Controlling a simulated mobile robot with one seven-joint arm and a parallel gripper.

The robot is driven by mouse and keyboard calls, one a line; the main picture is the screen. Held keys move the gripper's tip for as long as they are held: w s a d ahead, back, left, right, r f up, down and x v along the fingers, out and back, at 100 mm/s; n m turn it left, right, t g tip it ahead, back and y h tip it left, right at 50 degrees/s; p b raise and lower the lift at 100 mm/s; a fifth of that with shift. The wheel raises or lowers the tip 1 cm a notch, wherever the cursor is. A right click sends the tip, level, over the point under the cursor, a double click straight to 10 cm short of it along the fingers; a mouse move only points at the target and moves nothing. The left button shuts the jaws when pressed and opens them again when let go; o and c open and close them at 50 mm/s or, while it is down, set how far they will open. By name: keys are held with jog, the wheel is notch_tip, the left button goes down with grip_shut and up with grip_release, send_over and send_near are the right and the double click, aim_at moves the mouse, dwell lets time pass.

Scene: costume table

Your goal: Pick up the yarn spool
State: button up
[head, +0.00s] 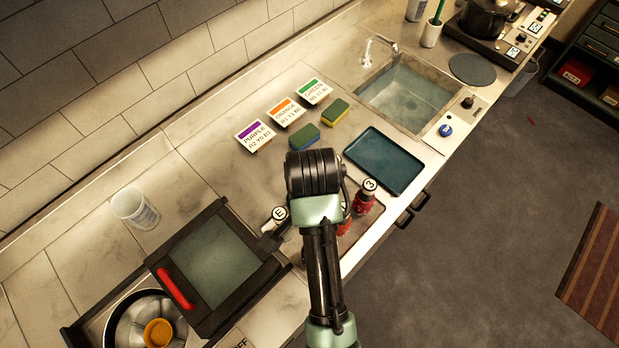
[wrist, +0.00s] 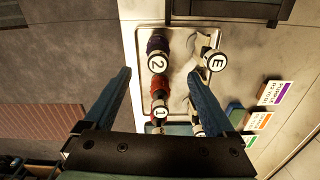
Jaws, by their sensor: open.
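In the wrist view, several pieces with round white labelled tops stand on a light tray (wrist: 180,12). A dark purple piece marked 2 (wrist: 157,45) and a red piece marked 1 (wrist: 160,88) lie between my fingers' lines. I cannot tell for sure which is the yarn spool. My gripper (wrist: 160,74) is open and empty above them.
A teal tray (head: 384,160), two sponges (head: 304,137) and colour cards (head: 285,111) lie behind. A black-framed box with a red handle (head: 215,258) and a clear cup (head: 134,208) stand left. The sink (head: 405,94) is at back right. The counter's front edge is close.

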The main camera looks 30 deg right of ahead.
jog(key=f, duration=0.2)
jog(key=f+p, duration=0.1)
jog(key=f, duration=0.2)
jog(key=shift+w+f, duration=0.25)
jog(key=shift+f, duration=0.1)
jog(key=shift+s+f+p, duration=0.25)
jog(key=shift+f+p, duration=0.15)
jog(key=shift+p, duration=0.1)
jog(key=shift+s+d+f+p, duration=0.1)
jog(key=shift+f+p, duration=0.25)
jog(key=shift+f, duration=0.85)
jog(key=shift+d+f+p, duration=0.1)
jog(key=shift+f+p, duration=0.2)
jog(key=shift+f, duration=0.85)
jog(key=shift+c, duration=0.3)
grip_shut()
jog(key=shift+r, duration=0.1)
